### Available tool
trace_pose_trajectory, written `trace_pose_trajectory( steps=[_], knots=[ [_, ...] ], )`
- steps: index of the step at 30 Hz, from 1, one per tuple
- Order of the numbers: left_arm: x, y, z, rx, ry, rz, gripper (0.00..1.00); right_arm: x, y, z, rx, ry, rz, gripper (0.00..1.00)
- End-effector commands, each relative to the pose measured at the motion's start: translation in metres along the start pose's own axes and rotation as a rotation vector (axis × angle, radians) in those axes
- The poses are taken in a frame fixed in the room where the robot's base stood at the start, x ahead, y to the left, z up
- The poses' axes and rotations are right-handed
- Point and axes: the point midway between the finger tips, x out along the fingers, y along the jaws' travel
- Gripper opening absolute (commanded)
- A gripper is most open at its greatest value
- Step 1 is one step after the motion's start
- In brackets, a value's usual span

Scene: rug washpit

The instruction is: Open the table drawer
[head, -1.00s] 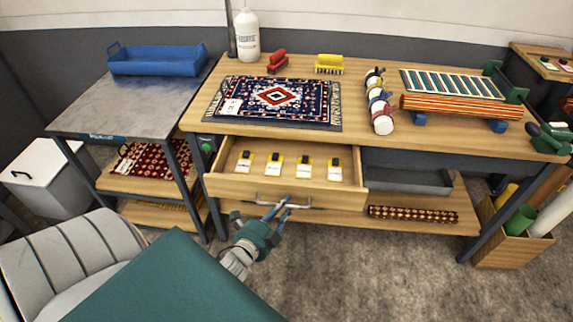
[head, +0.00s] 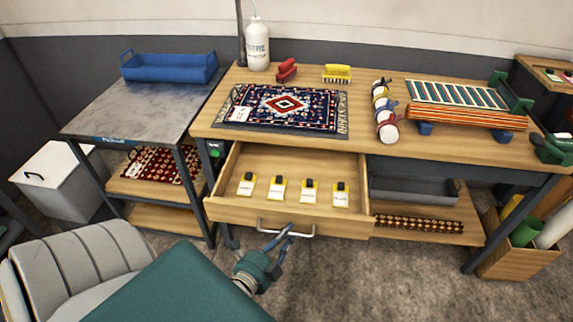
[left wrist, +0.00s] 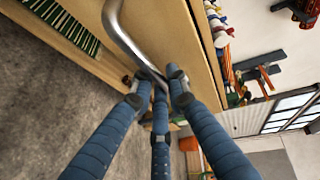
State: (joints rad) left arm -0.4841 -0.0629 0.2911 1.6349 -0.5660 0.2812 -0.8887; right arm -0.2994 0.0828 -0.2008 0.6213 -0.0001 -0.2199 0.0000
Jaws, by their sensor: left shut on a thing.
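The table drawer (head: 290,213) is a wooden drawer under the wooden table (head: 330,140), and it stands pulled out toward me. Several yellow and black tagged items (head: 279,188) lie inside it. A silver bar handle (head: 302,234) is on its front. My left gripper (head: 280,237) is shut on the handle. In the left wrist view its blue fingers (left wrist: 160,82) close around the handle bar (left wrist: 125,38). My right gripper is in neither view.
A grey chair (head: 75,270) is at left. A grey metal side table (head: 130,115) bears a blue tray (head: 168,68).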

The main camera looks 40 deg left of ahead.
Motion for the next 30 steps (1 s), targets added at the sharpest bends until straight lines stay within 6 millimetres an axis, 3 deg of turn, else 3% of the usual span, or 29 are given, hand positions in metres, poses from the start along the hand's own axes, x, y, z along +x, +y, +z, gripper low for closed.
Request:
trace_pose_trajectory(
  steps=[1, 3, 14, 17, 30],
  knots=[
    [0.0, 0.0, 0.001, -0.001, -0.001, -0.001, 0.21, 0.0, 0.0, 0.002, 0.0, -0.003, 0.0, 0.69],
    [0.0, 0.0, 0.001, -0.001, -0.001, -0.001, 0.34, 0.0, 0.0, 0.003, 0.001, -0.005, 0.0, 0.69],
    [-0.004, 0.0, 0.0, -0.001, 0.0, 0.001, 0.34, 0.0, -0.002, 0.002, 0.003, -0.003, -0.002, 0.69],
    [-0.017, 0.001, 0.0, -0.002, -0.001, 0.002, 0.34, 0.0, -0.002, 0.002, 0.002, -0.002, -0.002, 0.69],
    [-0.103, 0.001, 0.001, -0.002, -0.002, 0.002, 0.34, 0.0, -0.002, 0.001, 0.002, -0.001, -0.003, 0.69]
  ],
)
